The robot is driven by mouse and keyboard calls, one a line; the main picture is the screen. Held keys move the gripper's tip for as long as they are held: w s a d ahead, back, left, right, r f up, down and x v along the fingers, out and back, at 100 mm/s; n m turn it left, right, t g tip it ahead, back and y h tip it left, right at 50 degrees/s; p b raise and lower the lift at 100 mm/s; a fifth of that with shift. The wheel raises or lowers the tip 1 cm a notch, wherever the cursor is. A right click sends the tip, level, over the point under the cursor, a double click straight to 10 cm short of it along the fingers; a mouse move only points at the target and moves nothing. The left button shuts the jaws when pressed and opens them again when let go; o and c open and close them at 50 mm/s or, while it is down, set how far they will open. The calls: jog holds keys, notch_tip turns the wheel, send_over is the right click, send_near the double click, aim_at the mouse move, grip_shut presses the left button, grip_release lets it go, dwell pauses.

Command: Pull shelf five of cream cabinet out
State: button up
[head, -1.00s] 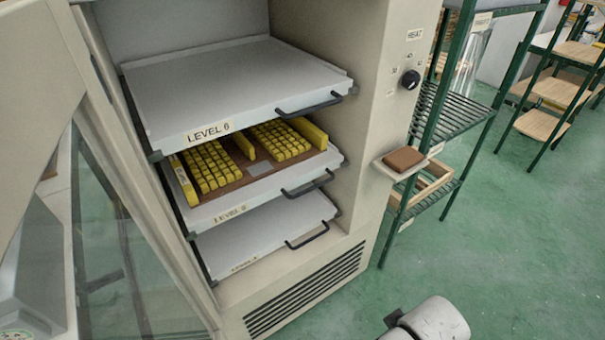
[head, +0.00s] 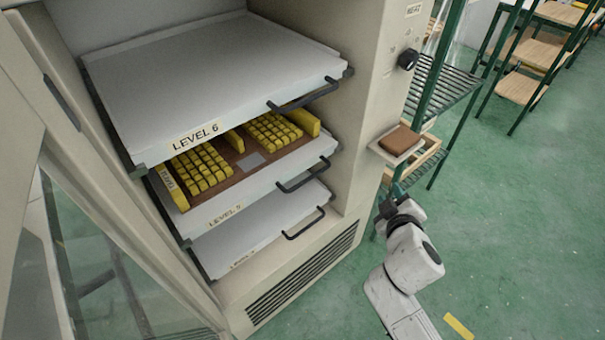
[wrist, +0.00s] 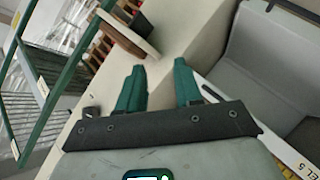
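The cream cabinet (head: 345,125) stands open with three white shelves. Shelf five (head: 262,195), the middle one, carries a brown board (head: 228,182) with rows of yellow blocks. Its dark bar handle (head: 308,181) is on the front edge, and nothing holds it. Part of the shelf's label strip (wrist: 291,158) shows at the lower right of the wrist view. My gripper (head: 395,190) is right of that handle, apart from it, below the small ledge. In the wrist view my gripper (wrist: 158,70) has its two teal fingers spread, with nothing between them.
Shelf six (head: 215,75) is above and the lowest shelf (head: 265,232) below. A small ledge (head: 385,152) with a brown block (head: 399,139) juts from the cabinet's right side. A green rack (head: 430,75) stands behind it. The glass door (head: 110,270) is at left. Green floor is open at right.

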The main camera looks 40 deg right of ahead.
jog(key=w+r+n+t, duration=0.3)
jog(key=w+r+n, duration=0.1)
jog(key=n+t+y+p, duration=0.2)
jog(key=n+t+y, duration=0.1)
jog(key=n+y, duration=0.85)
send_near(306, 179)
jog(key=a+n+h, duration=0.1)
jog(key=h, duration=0.1)
jog(key=w, duration=0.3)
jog(key=w+f, duration=0.1)
jog(key=w, duration=0.2)
jog(key=w+f, duration=0.1)
jog(key=w, duration=0.3)
jog(key=shift+f+b, duration=0.25)
jog(key=shift+b, duration=0.15)
grip_shut()
